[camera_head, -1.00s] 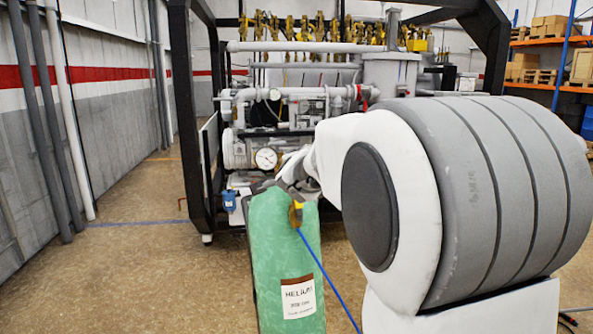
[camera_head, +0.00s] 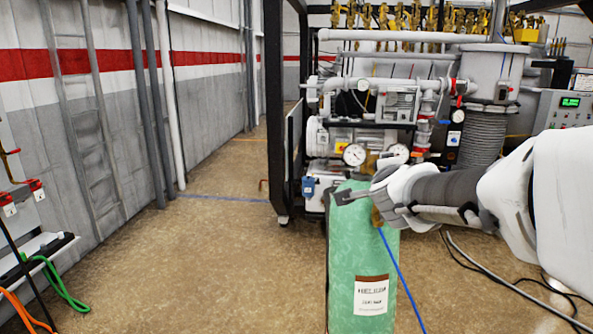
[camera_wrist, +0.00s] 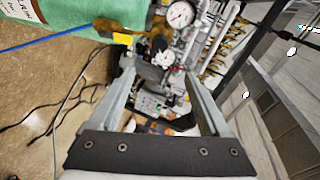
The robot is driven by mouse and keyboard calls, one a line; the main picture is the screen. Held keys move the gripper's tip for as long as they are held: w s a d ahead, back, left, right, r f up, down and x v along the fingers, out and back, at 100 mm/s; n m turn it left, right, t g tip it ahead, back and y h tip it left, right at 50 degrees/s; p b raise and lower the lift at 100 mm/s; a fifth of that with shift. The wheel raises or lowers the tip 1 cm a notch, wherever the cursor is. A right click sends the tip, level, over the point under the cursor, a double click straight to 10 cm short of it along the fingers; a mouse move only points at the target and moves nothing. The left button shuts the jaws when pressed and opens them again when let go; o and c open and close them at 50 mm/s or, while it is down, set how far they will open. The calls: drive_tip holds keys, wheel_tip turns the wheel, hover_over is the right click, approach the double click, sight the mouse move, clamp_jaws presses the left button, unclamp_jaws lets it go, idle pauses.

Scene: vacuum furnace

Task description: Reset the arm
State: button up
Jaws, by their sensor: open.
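My arm reaches in from the right in the head view. My gripper (camera_head: 352,196) is at the top of the green helium cylinder (camera_head: 362,255), in front of it in the picture; I cannot tell whether they touch. In the wrist view my gripper (camera_wrist: 158,78) has its two fingers spread apart, with nothing held between them. The green cylinder also shows at the top left of the wrist view (camera_wrist: 85,14), beside a yellow and brown fitting (camera_wrist: 125,38) and a blue hose.
The furnace's dark frame (camera_head: 275,120), pipes and gauges (camera_head: 354,154) stand behind the cylinder. A control panel (camera_head: 569,112) is at the right. Dark cables lie on the floor at right. Open floor (camera_head: 210,260) lies left, bounded by a wall with a ladder (camera_head: 100,125).

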drive_tip(key=s+a+f+n+g+y, duration=0.25)
drive_tip(key=s+a+n+y, duration=0.35)
drive_tip(key=s+a+n, duration=0.45)
drive_tip(key=s+d+f+n+g, duration=0.1)
drive_tip(key=s+f+n+g, duration=0.2)
drive_tip(key=s, duration=0.6)
drive_tip(key=s+d+f+n+g+h, duration=0.1)
drive_tip(key=s+f+n+g, duration=0.2)
drive_tip(key=s+f+n, duration=0.2)
drive_tip(key=s+f, duration=0.2)
drive_tip(key=s, duration=0.1)
drive_tip(key=shift+s, duration=0.35)
drive_tip(key=shift+w, duration=0.15)
